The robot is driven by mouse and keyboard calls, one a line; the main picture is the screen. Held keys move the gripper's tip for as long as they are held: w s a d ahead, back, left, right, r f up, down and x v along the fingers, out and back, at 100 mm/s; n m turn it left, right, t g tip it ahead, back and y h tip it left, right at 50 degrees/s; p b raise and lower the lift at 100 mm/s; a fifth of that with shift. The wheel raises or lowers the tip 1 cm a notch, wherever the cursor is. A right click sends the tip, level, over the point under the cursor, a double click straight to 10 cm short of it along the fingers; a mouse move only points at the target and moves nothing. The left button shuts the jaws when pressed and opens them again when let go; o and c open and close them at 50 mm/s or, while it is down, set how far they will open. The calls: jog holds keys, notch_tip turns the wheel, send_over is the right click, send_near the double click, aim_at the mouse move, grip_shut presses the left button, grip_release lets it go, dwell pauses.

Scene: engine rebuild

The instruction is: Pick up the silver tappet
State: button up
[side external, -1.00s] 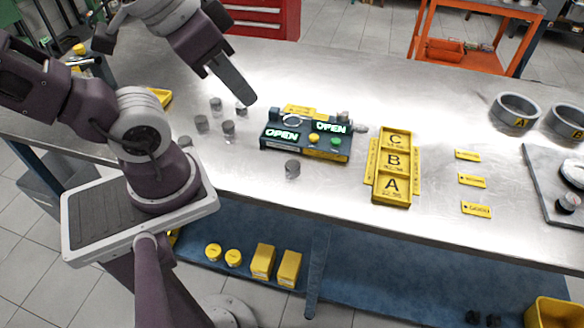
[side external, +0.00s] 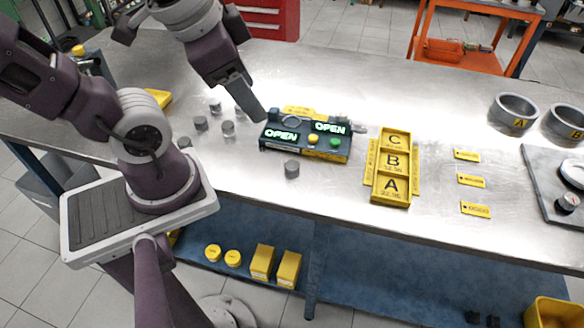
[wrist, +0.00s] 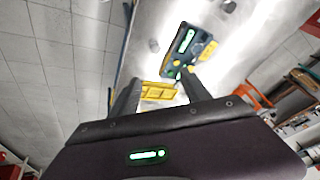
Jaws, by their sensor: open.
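Several small silver-grey tappets stand on the metal bench in the side view: a group to the left, with one tappet (side external: 228,128) at its front, and a lone tappet (side external: 291,168) in front of the dark gauge unit (side external: 285,148). I cannot tell which one the task means. My gripper (side external: 256,114) is above the bench, just left of the gauge unit and beside the group, partly hiding one tappet behind it. In the wrist view my gripper (wrist: 160,88) has its two fingers apart with nothing held. A grey tappet (wrist: 153,45) shows beyond them.
The gauge unit has lit "OPEN" displays. A yellow tray marked A, B, C (side external: 411,185) stands to its right, with small yellow tags (side external: 472,181) beyond. Grey rings (side external: 514,114) and a dark plate (side external: 540,175) are at the far right. The bench front edge is close to the lone tappet.

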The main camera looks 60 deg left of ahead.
jog(key=w+a+f+m+g+y, duration=0.2)
jog(key=w+a+f+m+g, duration=0.15)
jog(key=f+m, duration=0.35)
jog(key=m+g+h, duration=0.1)
jog(key=m+h, duration=0.2)
jog(key=m, duration=1.1)
send_over(292, 165)
jog(key=f, duration=0.6)
jog(key=shift+s+f, duration=0.25)
jog(key=shift+f, duration=0.1)
jog(key=shift+w+d+f+m, duration=0.1)
jog(key=shift+f+m, duration=0.2)
jog(key=shift+m, duration=0.2)
notch_tip(292, 165, down, 7)
jog(key=shift+w+r, duration=0.15)
grip_shut()
